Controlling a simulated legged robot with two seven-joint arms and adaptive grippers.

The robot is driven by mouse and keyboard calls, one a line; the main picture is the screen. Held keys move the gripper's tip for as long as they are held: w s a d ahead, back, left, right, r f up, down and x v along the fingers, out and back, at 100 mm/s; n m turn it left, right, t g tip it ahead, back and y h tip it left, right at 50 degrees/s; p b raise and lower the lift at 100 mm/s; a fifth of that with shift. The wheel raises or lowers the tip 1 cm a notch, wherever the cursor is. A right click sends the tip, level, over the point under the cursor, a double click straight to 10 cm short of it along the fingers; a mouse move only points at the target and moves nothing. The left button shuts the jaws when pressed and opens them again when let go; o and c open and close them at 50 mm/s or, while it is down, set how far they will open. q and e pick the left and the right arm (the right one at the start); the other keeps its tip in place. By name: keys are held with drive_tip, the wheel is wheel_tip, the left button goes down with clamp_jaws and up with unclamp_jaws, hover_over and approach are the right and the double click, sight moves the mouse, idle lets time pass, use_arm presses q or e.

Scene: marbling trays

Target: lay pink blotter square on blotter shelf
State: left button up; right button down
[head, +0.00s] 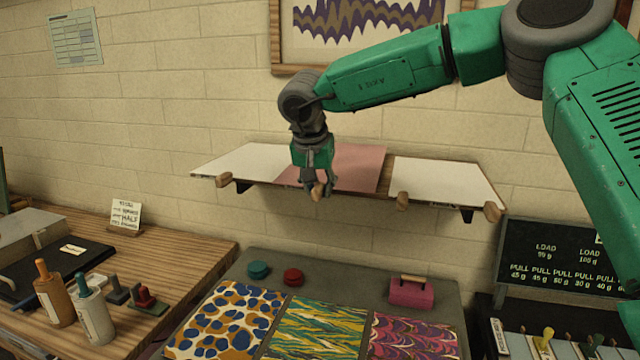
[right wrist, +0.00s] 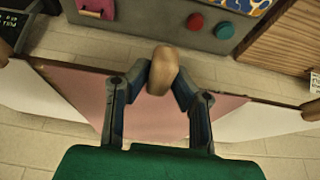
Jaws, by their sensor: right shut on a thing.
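The pink blotter square (head: 358,165) lies flat on the wall-mounted wooden blotter shelf (head: 386,176), between white squares at its left and right. My right gripper (head: 318,190) is above the shelf's front edge, reaching down in front of the pink square. It is shut on a rounded wooden knob (right wrist: 162,70) at the pink square's front edge. In the right wrist view the pink square (right wrist: 150,100) spreads beneath the fingers. The gripper hides part of its left side in the head view. I cannot tell whether the knob is fixed to the square. My left gripper is out of view.
Other wooden knobs (head: 402,200) stand along the shelf front. Below are a grey table (head: 350,268) with marbled sheets, teal and red round pieces (head: 293,276) and a pink box (head: 410,291). A wooden bench (head: 190,245) with bottles is at left; a dark sign (head: 550,262) is at right.

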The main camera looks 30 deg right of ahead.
drive_tip(key=shift+s+d, duration=0.1)
drive_tip(key=shift+d, duration=0.6)
drive_tip(key=c, duration=1.4)
unclamp_jaws()
drive_tip(key=shift+d+f, duration=0.15)
drive_tip(key=shift+d, duration=0.2)
drive_tip(key=shift+o, duration=0.4)
drive_tip(key=shift+d, duration=0.25)
drive_tip(key=shift+a, duration=0.7)
drive_tip(key=o, duration=0.5)
drive_tip(key=shift+a, duration=0.2)
drive_tip(key=shift+d+r, duration=0.25)
drive_tip(key=shift+r, duration=0.95)
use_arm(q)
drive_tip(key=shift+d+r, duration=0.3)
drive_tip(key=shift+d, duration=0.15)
use_arm(e)
drive_tip(key=shift+r, duration=2.4)
